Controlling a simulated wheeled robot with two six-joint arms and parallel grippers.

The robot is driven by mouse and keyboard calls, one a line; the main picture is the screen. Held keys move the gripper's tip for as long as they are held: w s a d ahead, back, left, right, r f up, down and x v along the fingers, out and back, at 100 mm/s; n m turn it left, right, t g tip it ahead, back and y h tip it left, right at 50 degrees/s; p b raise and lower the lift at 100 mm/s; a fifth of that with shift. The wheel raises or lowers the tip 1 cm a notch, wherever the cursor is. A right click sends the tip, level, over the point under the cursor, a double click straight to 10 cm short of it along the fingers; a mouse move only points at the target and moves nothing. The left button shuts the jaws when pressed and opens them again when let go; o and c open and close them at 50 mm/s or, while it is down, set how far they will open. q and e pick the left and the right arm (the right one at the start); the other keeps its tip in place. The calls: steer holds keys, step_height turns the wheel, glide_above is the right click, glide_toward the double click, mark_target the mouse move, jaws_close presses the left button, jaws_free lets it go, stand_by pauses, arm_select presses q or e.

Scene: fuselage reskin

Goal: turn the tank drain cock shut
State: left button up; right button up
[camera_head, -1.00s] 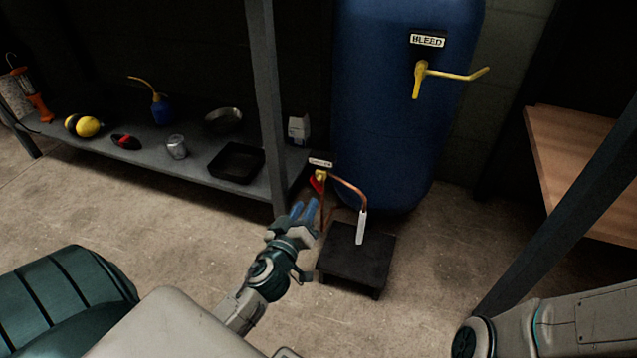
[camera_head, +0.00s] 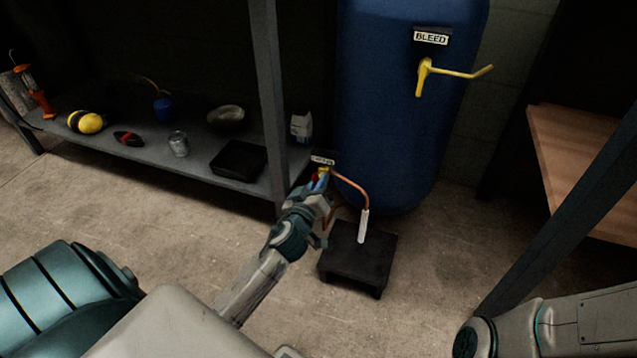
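The blue tank (camera_head: 385,120) stands at the back centre. Its drain cock (camera_head: 324,171), a small brass fitting with a red handle (camera_head: 314,178), sits at the tank's lower left under a small label plate (camera_head: 322,160). A copper pipe (camera_head: 352,184) curves from it to a white tube end over a black stand. My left gripper (camera_head: 318,184) is up at the cock, its blue fingertips overlapping the red handle. The fingers partly hide the handle, and I cannot tell whether they are closed on it. My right gripper is not in view; only part of that arm shows at lower right.
A black stand (camera_head: 356,262) is on the floor right of my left gripper. A grey shelf (camera_head: 190,165) with several items is at left, its upright post (camera_head: 268,90) close to my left arm. A yellow bleed lever (camera_head: 450,72) juts from the tank. A wooden bench (camera_head: 580,165) is at right.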

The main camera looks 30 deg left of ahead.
arm_select(q)
jaws_close()
steer(key=m, duration=0.2)
steer(key=shift+m, duration=0.4)
steer(key=shift+a+m, duration=0.1)
steer(key=shift+m, duration=1.5)
steer(key=o, duration=0.5)
jaws_free()
